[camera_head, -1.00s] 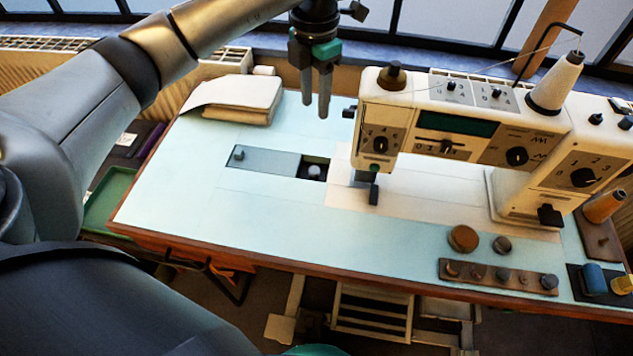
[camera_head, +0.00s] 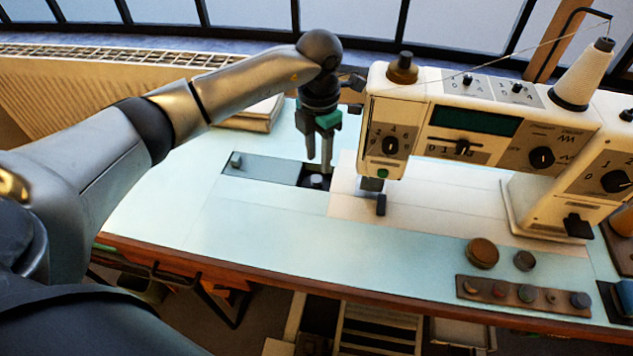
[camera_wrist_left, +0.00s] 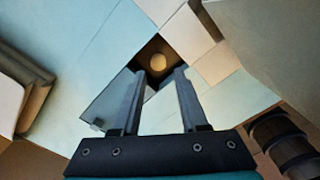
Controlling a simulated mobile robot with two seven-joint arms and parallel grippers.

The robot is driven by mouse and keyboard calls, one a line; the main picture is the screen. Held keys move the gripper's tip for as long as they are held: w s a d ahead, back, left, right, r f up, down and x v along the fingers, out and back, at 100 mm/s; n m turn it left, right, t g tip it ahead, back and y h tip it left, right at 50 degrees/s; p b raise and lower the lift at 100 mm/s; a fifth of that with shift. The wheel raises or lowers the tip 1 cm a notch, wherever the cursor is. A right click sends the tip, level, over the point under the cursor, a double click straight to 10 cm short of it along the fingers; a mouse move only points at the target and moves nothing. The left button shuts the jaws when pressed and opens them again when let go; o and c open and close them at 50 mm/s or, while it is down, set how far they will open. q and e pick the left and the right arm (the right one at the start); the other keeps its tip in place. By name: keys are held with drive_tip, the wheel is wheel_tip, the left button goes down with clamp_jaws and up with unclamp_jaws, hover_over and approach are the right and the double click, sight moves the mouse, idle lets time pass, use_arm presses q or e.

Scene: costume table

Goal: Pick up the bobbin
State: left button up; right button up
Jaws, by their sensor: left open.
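The bobbin (camera_head: 316,181) sits in a dark square recess in the table top, just left of the sewing machine's needle area. In the left wrist view it is a small round pale disc (camera_wrist_left: 157,62) inside the dark opening. My left gripper (camera_head: 320,166) points down above the recess, its fingertips close to the bobbin in the head view. In the left wrist view the two fingers (camera_wrist_left: 156,75) are apart, with nothing between them, and the bobbin shows beyond their tips. My right gripper is not in view.
The sewing machine (camera_head: 480,139) stands close to the right of my left gripper. A grey sliding plate (camera_head: 262,168) lies left of the recess. A folded cloth stack (camera_head: 250,122) lies behind my forearm. A bobbin rack (camera_head: 522,296) and round pieces lie at the front right.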

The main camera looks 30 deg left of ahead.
sight(315, 184)
use_arm(q)
drive_tip(key=shift+s+a+f+b, duration=0.15)
drive_tip(key=shift+f+b, duration=0.25)
drive_tip(key=shift+f, duration=0.65)
drive_tip(key=shift+s+a+f+b, duration=0.1)
drive_tip(key=shift+f+b, duration=0.3)
drive_tip(key=shift+f, duration=1.3)
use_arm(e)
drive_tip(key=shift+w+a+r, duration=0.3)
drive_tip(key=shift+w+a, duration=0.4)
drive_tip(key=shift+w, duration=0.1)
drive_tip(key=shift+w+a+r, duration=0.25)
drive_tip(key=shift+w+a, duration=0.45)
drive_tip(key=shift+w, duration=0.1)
use_arm(q)
clamp_jaws()
